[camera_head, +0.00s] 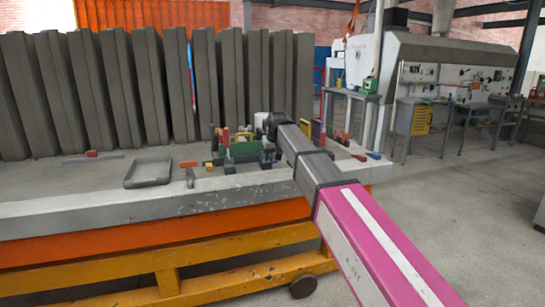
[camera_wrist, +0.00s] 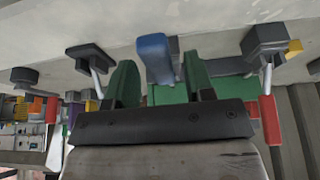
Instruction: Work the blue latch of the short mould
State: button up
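My gripper (camera_wrist: 158,62) shows in the wrist view with its two green fingers apart. The blue latch (camera_wrist: 155,50) stands between them, closer to the left finger; I cannot tell whether they touch. A green block (camera_wrist: 165,94) shows behind the fingers, partly hidden by the dark gripper bar. In the head view my arm reaches over the table to a cluster of green mould parts (camera_head: 243,150). There my fingers and the blue latch are hidden or too small to make out.
Red-handled clamps stand on both sides in the wrist view, one at the right (camera_wrist: 270,120). On the table (camera_head: 100,213) lie a grey tray (camera_head: 148,172) and small loose parts. Grey upright panels (camera_head: 120,90) line the back. The table's left front is clear.

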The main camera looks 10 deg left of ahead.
aim_at(271, 155)
grip_shut()
jog(key=shift+w+a+r+g+h, duration=0.35)
jog(key=shift+w+r+g, duration=0.1)
jog(key=shift+r+g, duration=0.2)
jog(key=shift+w+a+r+g+h, duration=0.2)
jog(key=shift+w+r+g+h, duration=0.2)
jog(key=shift+r+g, duration=0.2)
jog(key=shift+w+a+r+g+h, duration=0.1)
jog(key=shift+w+r+g+h, duration=0.15)
jog(key=shift+r+g, duration=0.2)
jog(key=shift+w+a+r+g+h, duration=0.1)
jog(key=shift+w+r+g+h, duration=0.05)
jog(key=shift+r+g+h, duration=0.2)
jog(key=shift+o, duration=0.9)
grip_release()
